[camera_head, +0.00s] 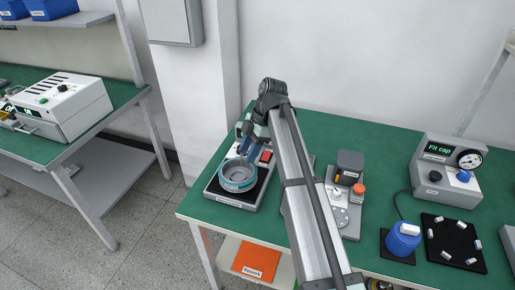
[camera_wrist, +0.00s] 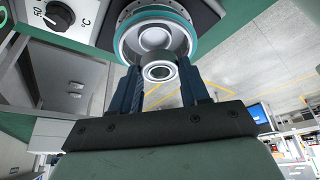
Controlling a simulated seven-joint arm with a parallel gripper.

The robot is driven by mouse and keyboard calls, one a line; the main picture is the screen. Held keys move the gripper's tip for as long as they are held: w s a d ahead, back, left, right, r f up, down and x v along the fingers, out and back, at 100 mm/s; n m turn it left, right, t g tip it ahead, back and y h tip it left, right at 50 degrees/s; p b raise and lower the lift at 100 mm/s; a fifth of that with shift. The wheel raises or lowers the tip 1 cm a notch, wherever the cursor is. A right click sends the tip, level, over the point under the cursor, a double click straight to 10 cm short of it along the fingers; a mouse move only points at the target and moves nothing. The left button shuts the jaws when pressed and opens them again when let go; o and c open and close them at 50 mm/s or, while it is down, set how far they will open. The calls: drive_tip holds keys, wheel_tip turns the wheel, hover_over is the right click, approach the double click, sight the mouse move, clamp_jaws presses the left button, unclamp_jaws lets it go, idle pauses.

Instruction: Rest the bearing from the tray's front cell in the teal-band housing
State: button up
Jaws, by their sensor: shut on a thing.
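The teal-band housing (camera_head: 238,185) sits on the black top of a white bench unit near the table's left end. In the wrist view the housing (camera_wrist: 125,42) shows at the top, its round bore facing me. My gripper (camera_head: 251,152) is over the housing's back right side. In the wrist view my gripper (camera_wrist: 160,78) has its two dark blue fingers shut on a small metal bearing (camera_wrist: 160,71). The bearing overlaps the housing's near rim in the picture; I cannot tell if they touch. I cannot make out the tray or its front cell; my arm covers part of the table.
The white unit (camera_head: 212,188) under the housing has a red switch, and a dial (camera_wrist: 60,14) shows in the wrist view. Right of my arm stand a grey device (camera_head: 341,218), a blue container (camera_head: 403,240), a black mat (camera_head: 455,243) and a gauge box (camera_head: 447,170).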

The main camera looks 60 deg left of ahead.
sight(237, 176)
drive_tip(key=s, duration=0.2)
drive_tip(key=s+f, duration=0.1)
drive_tip(key=shift+a, duration=0.35)
drive_tip(key=shift+f, duration=1)
drive_tip(key=shift+f, duration=0.15)
drive_tip(key=shift+f, duration=0.75)
drive_tip(key=shift+f, duration=0.2)
drive_tip(key=shift+f, duration=0.5)
drive_tip(key=shift+f, duration=0.55)
idle(0.8)
drive_tip(key=o, duration=1.3)
